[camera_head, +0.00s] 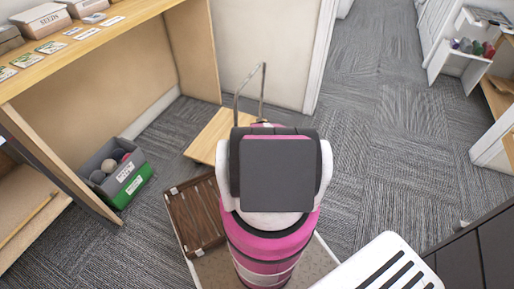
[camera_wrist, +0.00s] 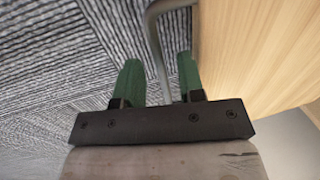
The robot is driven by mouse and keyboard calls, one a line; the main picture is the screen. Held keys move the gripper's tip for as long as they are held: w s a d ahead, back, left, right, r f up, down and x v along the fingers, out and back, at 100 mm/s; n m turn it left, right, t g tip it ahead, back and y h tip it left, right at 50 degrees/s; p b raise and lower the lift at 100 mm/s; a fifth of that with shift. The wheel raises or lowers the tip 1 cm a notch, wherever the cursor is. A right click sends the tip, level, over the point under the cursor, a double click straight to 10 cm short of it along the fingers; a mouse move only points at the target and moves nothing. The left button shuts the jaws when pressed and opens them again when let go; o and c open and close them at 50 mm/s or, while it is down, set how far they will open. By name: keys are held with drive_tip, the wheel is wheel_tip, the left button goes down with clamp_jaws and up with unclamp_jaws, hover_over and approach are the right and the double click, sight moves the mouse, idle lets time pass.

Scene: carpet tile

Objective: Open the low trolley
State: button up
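The low trolley shows in the head view as a pale wooden board (camera_head: 208,134) close to the floor, partly hidden behind my arm. A bent grey metal handle (camera_head: 262,84) rises above it. In the wrist view the trolley's wooden surface (camera_wrist: 255,45) fills the upper right, and the handle (camera_wrist: 154,40) runs down between my fingers. My gripper (camera_wrist: 158,72) is open, with one green finger on each side of the bar and visible gaps. I cannot tell whether either finger touches it. My arm hides the gripper in the head view.
A grey and green bin (camera_head: 128,186) with balls stands on the carpet at left, below a wooden shelf (camera_head: 85,42). A brown slatted tray (camera_head: 196,214) lies near my arm. A white slatted item (camera_head: 385,268) is at lower right. The carpet at upper right is clear.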

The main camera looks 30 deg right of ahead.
wheel_tip(320, 180, up, 11)
drive_tip(key=s+d, duration=0.1)
drive_tip(key=shift+s+d+f, duration=0.15)
drive_tip(key=shift+s+f, duration=0.05)
drive_tip(key=shift+s, duration=0.15)
idle(0.6)
